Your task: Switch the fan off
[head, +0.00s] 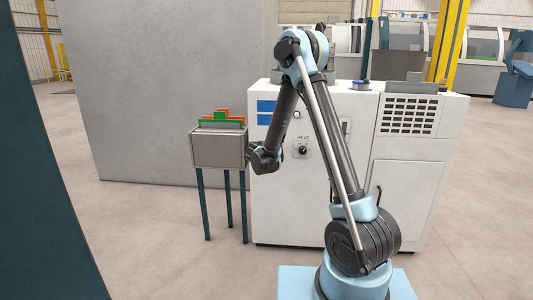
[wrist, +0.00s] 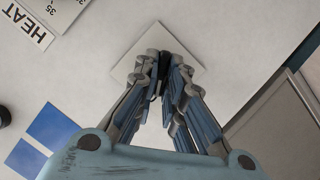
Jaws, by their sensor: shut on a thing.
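The white cabinet (head: 345,215) stands in front of me and carries a HEAT dial (head: 302,149). In the wrist view, a pale square plate (wrist: 128,68) is fixed to the cabinet's white face. My gripper (wrist: 164,72) is at this plate, its fingertips closed around a small dark knob (wrist: 163,66). The fingers hide most of the knob, so its setting cannot be read. No fan label shows on the visible part of the plate. In the head view my arm's wrist is at the cabinet's left front, and the fingers are hard to make out.
The HEAT label (wrist: 23,27) lies at the wrist view's upper left, with blue panels (wrist: 52,127) below. A grey bin (head: 219,149) on dark legs, holding green and orange pieces, stands close left of my wrist. A vent grille (head: 408,115) is at the cabinet's right.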

